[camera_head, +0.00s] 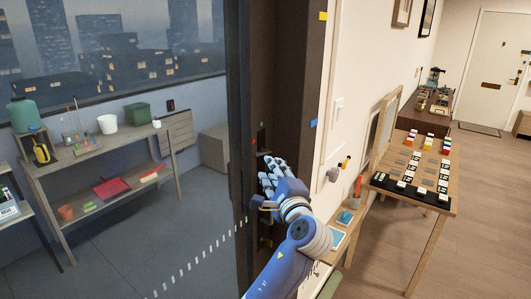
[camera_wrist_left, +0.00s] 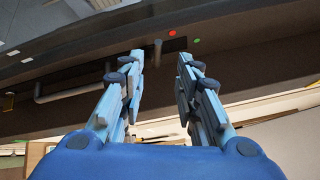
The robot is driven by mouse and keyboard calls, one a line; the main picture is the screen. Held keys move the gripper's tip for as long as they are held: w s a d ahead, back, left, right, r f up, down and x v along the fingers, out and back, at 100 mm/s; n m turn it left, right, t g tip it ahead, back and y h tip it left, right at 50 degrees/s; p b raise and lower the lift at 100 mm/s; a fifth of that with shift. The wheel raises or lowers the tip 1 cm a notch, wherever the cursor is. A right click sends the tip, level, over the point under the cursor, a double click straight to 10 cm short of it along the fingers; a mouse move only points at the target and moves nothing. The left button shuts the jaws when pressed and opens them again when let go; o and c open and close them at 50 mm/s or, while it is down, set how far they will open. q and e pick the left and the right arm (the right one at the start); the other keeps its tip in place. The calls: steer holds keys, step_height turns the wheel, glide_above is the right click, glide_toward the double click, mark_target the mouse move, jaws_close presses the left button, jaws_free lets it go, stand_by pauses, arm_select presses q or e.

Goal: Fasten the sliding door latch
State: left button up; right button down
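The sliding door's dark frame (camera_head: 240,130) stands left of a dark brown jamb (camera_head: 290,80). A small latch (camera_head: 262,138) with a red and a green dot sits there. In the left wrist view, the latch shows as a short peg (camera_wrist_left: 158,52) at the left end of a dark slot (camera_wrist_left: 175,45), on the red dot's side. My left gripper (camera_head: 267,170) is just below the latch in the head view. In the left wrist view, its fingers (camera_wrist_left: 160,62) are spread apart, with nothing between them and apart from the peg. My right gripper is in neither view.
A bar handle (camera_wrist_left: 70,88) runs along the frame left of the latch. Right of the jamb is a white wall with a switch (camera_head: 338,108) and small knobs. A game table (camera_head: 445,200) stands further right. Shelves (camera_head: 100,150) show behind the glass.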

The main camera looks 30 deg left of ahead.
mark_target(262, 154)
arm_select(q)
steer(key=p+x, duration=0.2)
steer(key=x, duration=0.7)
steer(key=shift+p, duration=0.4)
steer(key=shift+w+a+f, duration=0.2)
steer(key=shift+w+a, duration=0.25)
steer(key=shift+w, duration=0.05)
jaws_close()
